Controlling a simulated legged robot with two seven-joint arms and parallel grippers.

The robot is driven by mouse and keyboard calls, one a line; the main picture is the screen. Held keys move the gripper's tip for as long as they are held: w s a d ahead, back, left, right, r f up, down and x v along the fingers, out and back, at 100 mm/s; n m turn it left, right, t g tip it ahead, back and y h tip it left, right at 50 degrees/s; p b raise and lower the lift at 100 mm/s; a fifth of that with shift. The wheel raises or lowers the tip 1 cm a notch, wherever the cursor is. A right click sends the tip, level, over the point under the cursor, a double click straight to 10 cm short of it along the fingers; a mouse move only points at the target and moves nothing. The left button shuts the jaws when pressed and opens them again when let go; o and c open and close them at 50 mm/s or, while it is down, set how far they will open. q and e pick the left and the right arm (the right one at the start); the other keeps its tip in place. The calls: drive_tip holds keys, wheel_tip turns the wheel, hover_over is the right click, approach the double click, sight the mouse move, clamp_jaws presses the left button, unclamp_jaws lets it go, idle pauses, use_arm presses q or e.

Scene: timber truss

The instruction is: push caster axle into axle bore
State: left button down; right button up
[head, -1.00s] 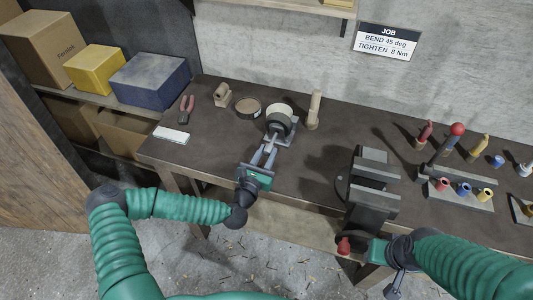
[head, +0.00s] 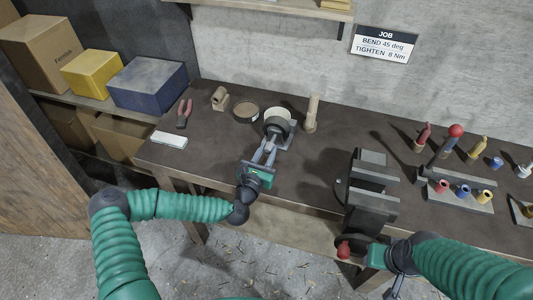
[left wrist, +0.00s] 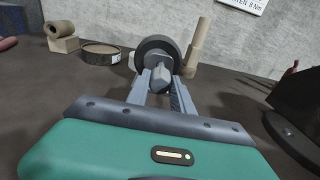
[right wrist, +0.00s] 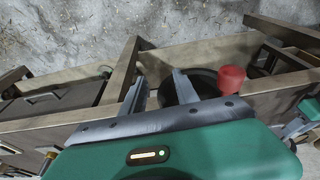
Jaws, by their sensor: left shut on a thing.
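The black caster wheel (head: 277,124) stands upright on a grey bracket plate (head: 289,140) at the back middle of the bench. The caster axle (left wrist: 160,74) is a short grey faceted piece in front of the wheel's hub in the left wrist view. My left gripper (head: 265,151) is shut on the axle and points at the wheel. The axle bore is hidden behind the axle, so I cannot tell how deep the axle sits. My right gripper (right wrist: 160,85) is open and empty, beside the red knob (right wrist: 232,79) at the bench's front edge.
A vise (head: 372,195) stands right of the left gripper. A wooden peg (head: 312,113), a round tin (head: 246,111), a pipe piece (head: 219,98) and pliers (head: 184,113) surround the wheel. Tools in a rack (head: 460,193) stand at right.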

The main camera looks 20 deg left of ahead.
sight(272, 141)
use_arm(q)
drive_tip(key=shift+w, duration=0.55)
drive_tip(key=shift+w, duration=0.3)
drive_tip(key=shift+w+d+b, duration=0.15)
drive_tip(key=shift+w+b, duration=0.65)
drive_tip(key=shift+w, duration=0.55)
drive_tip(key=c, duration=1.1)
unclamp_jaws()
drive_tip(key=shift+o, duration=0.3)
drive_tip(key=s+a+b, duration=0.1)
drive_tip(key=s, duration=1.5)
drive_tip(key=shift+s+a+r+b, duration=0.3)
drive_tip(key=shift+r+b, duration=0.1)
drive_tip(key=shift+r, duration=0.05)
